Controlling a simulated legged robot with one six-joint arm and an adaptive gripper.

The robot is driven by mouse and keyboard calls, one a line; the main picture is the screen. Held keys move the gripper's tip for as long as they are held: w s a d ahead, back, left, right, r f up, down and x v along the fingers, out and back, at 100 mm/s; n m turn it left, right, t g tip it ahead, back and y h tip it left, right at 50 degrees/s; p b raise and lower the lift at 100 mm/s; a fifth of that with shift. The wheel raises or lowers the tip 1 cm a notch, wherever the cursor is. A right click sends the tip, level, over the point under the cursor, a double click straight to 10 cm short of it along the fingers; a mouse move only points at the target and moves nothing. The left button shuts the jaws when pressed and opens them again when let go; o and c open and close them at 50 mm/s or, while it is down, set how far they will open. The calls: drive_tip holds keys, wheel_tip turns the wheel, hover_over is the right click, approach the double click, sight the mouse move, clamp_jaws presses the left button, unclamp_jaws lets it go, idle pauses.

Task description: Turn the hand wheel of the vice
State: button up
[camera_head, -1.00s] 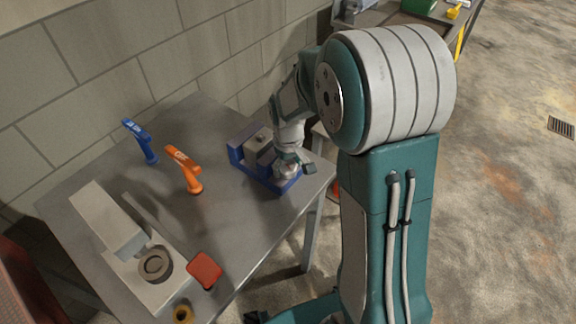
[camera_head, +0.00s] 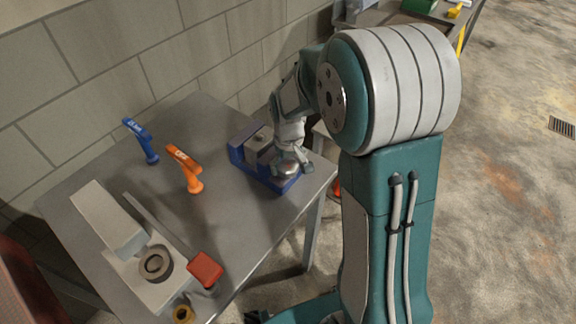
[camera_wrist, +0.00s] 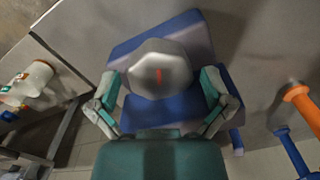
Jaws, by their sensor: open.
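The blue vice (camera_head: 236,153) stands on the metal table, and its blue body (camera_wrist: 180,36) also shows in the wrist view. Its hand wheel is a grey, many-sided knob (camera_wrist: 158,66) with a red mark on top; in the head view the wheel (camera_head: 288,170) is partly covered by my fingers. My gripper (camera_wrist: 161,78) is open, with one finger on each side of the wheel. I cannot tell whether the fingertips touch it. In the head view my gripper (camera_head: 290,160) is at the wheel from above.
A grey machine (camera_head: 125,250), a red block (camera_head: 205,269) and a yellow ring (camera_head: 184,313) are at the table's near left. A block wall (camera_head: 90,80) runs behind the table.

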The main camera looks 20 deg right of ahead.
sight(288, 166)
wheel_tip(288, 166, up, 11)
drive_tip(key=shift+r, duration=0.15)
idle(0.4)
